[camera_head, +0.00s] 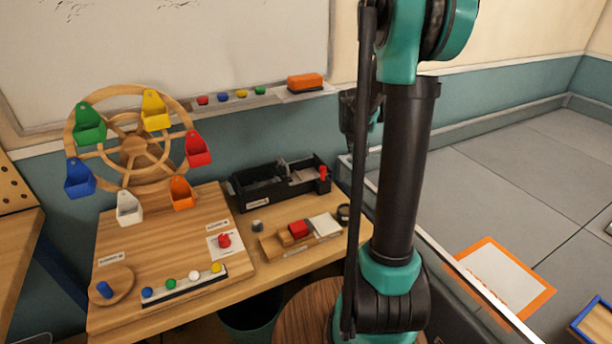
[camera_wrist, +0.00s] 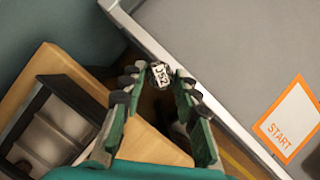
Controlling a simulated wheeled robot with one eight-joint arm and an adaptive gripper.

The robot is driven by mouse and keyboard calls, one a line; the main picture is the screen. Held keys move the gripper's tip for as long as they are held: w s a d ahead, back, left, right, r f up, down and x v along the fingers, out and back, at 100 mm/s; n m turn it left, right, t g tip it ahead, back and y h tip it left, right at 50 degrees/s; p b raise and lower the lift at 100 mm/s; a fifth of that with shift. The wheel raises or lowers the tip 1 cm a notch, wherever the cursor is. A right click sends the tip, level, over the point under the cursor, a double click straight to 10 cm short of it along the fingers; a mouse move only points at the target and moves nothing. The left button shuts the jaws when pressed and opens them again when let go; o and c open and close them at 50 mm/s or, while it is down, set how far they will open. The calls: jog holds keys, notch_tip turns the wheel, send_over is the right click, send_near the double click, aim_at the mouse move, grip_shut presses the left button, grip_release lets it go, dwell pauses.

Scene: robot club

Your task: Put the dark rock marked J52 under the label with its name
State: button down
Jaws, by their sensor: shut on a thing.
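The dark rock marked J52 (camera_wrist: 161,75) shows between my fingertips in the wrist view, its white J52 marking facing the camera. My gripper (camera_wrist: 160,80) is shut on it and holds it up, clear of the table. In the head view my arm hides most of the gripper and the rock cannot be made out. Small white labels lie on the wooden board, one at the left (camera_head: 111,258) and one near the red peg (camera_head: 217,227). Their print is too small to read, so I cannot tell which names the rock.
A wooden wheel (camera_head: 135,150) with coloured buckets stands on the table's left. A black divided tray (camera_head: 240,190) sits at the back right; a block with a red piece (camera_head: 299,228) is in front of it. A low wall borders the grey floor with an orange START mat (camera_wrist: 290,118).

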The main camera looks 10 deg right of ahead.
jog(key=shift+w+a+n, duration=0.15)
jog(key=shift+a+n, duration=0.15)
send_over(311, 175)
jog(key=s, duration=0.1)
jog(key=shift+s+a+f, duration=0.1)
jog(key=shift+a+f, duration=0.2)
jog(key=shift+f, duration=0.25)
jog(key=shift+a+f, duration=0.25)
jog(key=shift+f, duration=2.75)
jog(key=c, duration=1.1)
grip_release()
jog(key=shift+c, duration=0.2)
jog(key=v, duration=0.7)
jog(key=shift+s+r, duration=0.2)
jog(key=shift+r, duration=0.05)
